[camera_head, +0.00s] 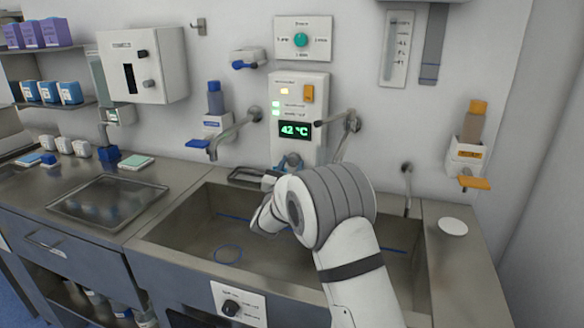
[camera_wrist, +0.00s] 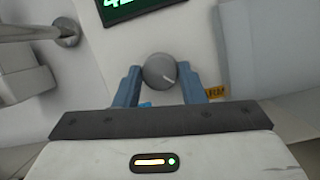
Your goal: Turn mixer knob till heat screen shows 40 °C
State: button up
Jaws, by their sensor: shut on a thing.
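The mixer knob is a round grey knob (camera_wrist: 160,71) with a light pointer line, set on the white panel (camera_head: 283,87) over the sink. In the wrist view my gripper (camera_wrist: 162,80) has its two blue fingers on either side of the knob, shut on it. The pointer line slants to the lower right. In the head view my gripper (camera_head: 290,161) is mostly hidden behind my wrist, at the panel's lower end. The heat screen (camera_head: 296,130) reads 42 °C in green digits. In the wrist view the screen (camera_wrist: 125,8) is cut off at the top edge.
A metal spout (camera_head: 232,135) juts out left of the panel, and another metal fitting (camera_head: 350,122) stands close on its right. The steel sink (camera_head: 190,225) lies below my arm.

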jog(key=o, duration=1)
jog(key=shift+s, duration=0.1)
jog(key=b+v, duration=0.1)
jog(key=v, duration=0.6)
jog(key=shift+s, duration=0.35)
